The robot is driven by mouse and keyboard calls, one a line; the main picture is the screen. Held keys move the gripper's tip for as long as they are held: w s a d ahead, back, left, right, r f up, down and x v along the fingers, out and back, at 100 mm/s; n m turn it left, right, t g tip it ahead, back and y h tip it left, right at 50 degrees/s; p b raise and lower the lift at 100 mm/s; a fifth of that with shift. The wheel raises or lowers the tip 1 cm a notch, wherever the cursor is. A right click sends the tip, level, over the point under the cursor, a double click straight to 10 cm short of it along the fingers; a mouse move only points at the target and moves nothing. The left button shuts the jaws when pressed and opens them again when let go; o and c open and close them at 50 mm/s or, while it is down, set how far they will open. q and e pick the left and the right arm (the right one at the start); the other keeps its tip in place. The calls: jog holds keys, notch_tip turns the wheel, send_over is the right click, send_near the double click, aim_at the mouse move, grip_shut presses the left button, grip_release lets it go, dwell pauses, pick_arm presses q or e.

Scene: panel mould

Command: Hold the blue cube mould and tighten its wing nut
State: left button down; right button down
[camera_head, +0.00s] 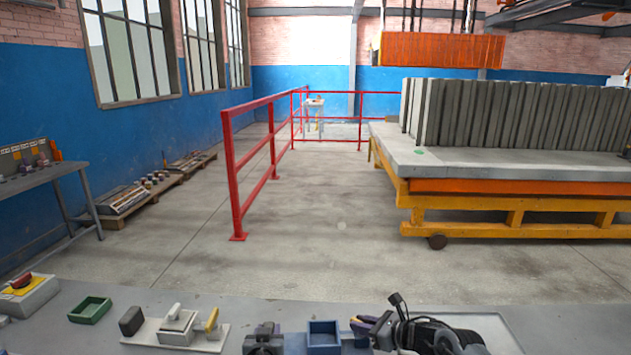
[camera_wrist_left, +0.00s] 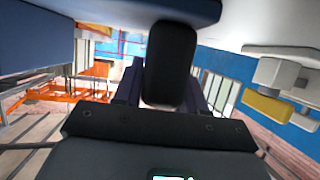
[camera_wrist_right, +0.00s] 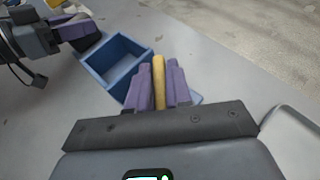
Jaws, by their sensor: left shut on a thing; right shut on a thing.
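The blue cube mould (camera_head: 325,334) is an open-topped box at the front of the bench, between my two grippers. It also shows in the right wrist view (camera_wrist_right: 112,66), with its inside empty. My left gripper (camera_head: 270,333) is at its left side, shut on a dark rounded grip (camera_wrist_left: 170,65) beneath a blue surface in the left wrist view. My right gripper (camera_wrist_right: 160,82) is at the mould's right side, its purple fingers shut on the yellow wing nut (camera_wrist_right: 159,75). The nut's lower part and the contact on the left grip are partly hidden.
Left on the bench are a red-button box (camera_head: 22,284), a green tray (camera_head: 90,309), a black block (camera_head: 131,320) and a white board (camera_head: 148,332) with a grey block and a yellow-handled piece. A pale plate (camera_head: 500,330) lies right of my right arm.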

jog(key=shift+f+m+t+h, duration=0.15)
jog(key=shift+m+t+h, duration=0.15)
jog(key=shift+h, duration=0.1)
jog(key=shift+m+t+h, duration=0.7)
jog(key=shift+m+h, duration=0.1)
jog(key=shift+m, duration=0.2)
jog(key=shift+m+t+h, duration=0.6)
jog(key=shift+m+h, duration=0.7)
jog(key=shift+h, duration=0.05)
jog(key=shift+m+t+h, duration=0.6)
jog(key=shift+m+h, duration=0.7)
jog(key=shift+h, duration=0.05)
jog(key=c, duration=1.1)
grip_release()
jog(key=shift+s+r, duration=0.1)
jog(key=shift+r, duration=0.1)
jog(key=v, duration=1.1)
jog(key=shift+s, duration=0.35)
